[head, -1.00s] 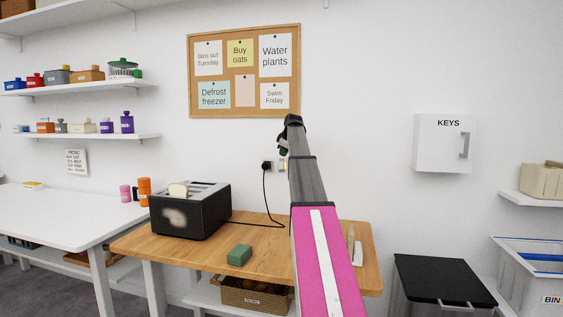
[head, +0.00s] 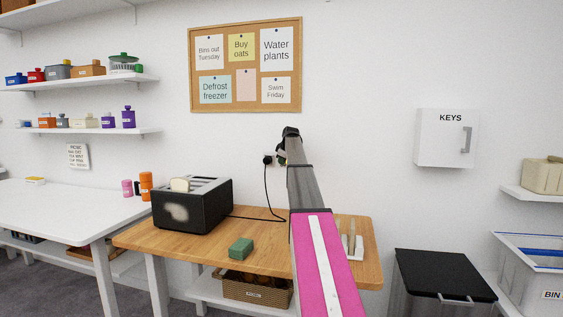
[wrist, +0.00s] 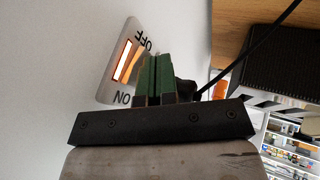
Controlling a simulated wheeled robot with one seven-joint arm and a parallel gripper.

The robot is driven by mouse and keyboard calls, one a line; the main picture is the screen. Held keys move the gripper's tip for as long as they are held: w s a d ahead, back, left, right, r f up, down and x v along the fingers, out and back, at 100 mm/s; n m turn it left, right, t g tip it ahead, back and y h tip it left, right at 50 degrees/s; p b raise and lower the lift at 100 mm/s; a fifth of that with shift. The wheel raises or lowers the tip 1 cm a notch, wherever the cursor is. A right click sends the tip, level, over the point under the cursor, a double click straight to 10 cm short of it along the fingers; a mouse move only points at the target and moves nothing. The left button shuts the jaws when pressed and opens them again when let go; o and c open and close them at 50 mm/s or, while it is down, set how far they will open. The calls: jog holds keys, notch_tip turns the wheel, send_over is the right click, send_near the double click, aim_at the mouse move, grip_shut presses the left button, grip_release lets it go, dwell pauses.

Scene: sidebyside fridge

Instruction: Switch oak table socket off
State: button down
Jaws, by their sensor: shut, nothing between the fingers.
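The oak table socket shows in the wrist view as a pale plate (wrist: 112,82) on the white wall, marked OFF at one end and ON at the other. Its rocker switch (wrist: 124,60) glows orange and white. My gripper (wrist: 156,62) has green fingers shut together, empty, close beside the plate; I cannot tell whether they touch it. A black plug (wrist: 186,90) is partly hidden behind the fingers. In the head view, my gripper (head: 283,154) is at the wall above the oak table (head: 190,240) and hides most of the socket; the plug (head: 267,160) shows at its left.
A black toaster (head: 192,205) with bread stands on the oak table, its cable (head: 266,195) running up to the plug. A green block (head: 240,248) lies in front. A key cabinet (head: 446,138) hangs to the right and a noticeboard (head: 245,108) above.

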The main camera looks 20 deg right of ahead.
dwell(0.3)
jog(key=shift+w+d+f+n+t+h, duration=0.15)
jog(key=shift+t+h, duration=0.15)
jog(key=shift+t, duration=0.2)
jog(key=shift+w+d+f+n+t+h, duration=0.15)
jog(key=shift+t+h, duration=0.15)
jog(key=shift+t, duration=0.2)
jog(key=shift+w+r, duration=0.15)
jog(key=shift+r, duration=0.1)
jog(key=s+a+r, duration=0.3)
jog(key=s+r, duration=0.3)
jog(key=s, duration=0.5)
jog(key=shift+s+a, duration=0.2)
jog(key=shift+s, duration=0.15)
